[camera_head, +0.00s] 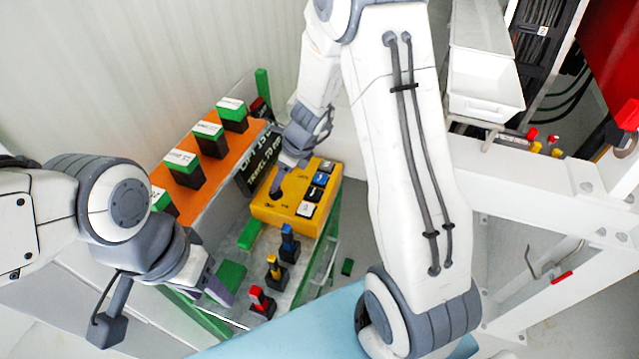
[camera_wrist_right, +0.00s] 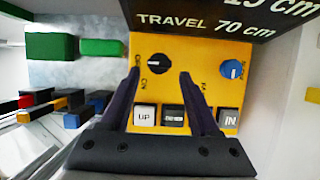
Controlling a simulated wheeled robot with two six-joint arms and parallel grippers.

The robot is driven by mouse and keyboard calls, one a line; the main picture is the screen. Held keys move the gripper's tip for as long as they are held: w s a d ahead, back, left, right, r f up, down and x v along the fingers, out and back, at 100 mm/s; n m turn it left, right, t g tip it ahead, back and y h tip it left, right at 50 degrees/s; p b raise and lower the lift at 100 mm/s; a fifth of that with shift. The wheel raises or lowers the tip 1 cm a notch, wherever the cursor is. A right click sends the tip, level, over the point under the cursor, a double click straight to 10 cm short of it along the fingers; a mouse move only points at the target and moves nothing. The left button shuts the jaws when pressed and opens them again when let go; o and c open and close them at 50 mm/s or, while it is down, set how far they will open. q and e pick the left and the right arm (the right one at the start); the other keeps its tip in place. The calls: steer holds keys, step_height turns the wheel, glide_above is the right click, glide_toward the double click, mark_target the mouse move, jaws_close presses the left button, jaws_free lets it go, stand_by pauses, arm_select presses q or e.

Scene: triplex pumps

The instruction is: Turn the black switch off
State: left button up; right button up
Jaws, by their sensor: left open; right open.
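The black switch (camera_wrist_right: 158,64) is a round knob on a yellow control panel (camera_wrist_right: 204,50) in the right wrist view. Small lettering lies beside it, too blurred to read surely. My right gripper (camera_wrist_right: 160,75) is open and empty, its two fingertips on either side of the knob's near edge. I cannot tell whether they touch it. In the head view my right gripper (camera_head: 281,184) reaches down over the left part of the yellow panel (camera_head: 268,212) and largely hides the knob. My left gripper (camera_head: 216,284) is open beside a green block, left of the panel.
The panel also has a blue knob (camera_wrist_right: 232,69) and a white UP button (camera_wrist_right: 145,115). Red (camera_head: 262,302), yellow (camera_head: 275,268) and blue (camera_head: 289,243) levers stand in front. An orange box (camera_head: 225,165) with green-topped switches is behind. A dark TRAVEL sign (camera_wrist_right: 210,18) borders the panel.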

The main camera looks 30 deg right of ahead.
steer(key=s+d+b, duration=0.3)
steer(key=s+d, duration=0.4)
steer(key=s, duration=0.1)
steer(key=shift+d+f+b, duration=0.15)
steer(key=shift+d+b, duration=0.15)
steer(key=shift+s+d, duration=0.3)
steer(key=shift+s, duration=0.05)
steer(key=shift+w, duration=0.1)
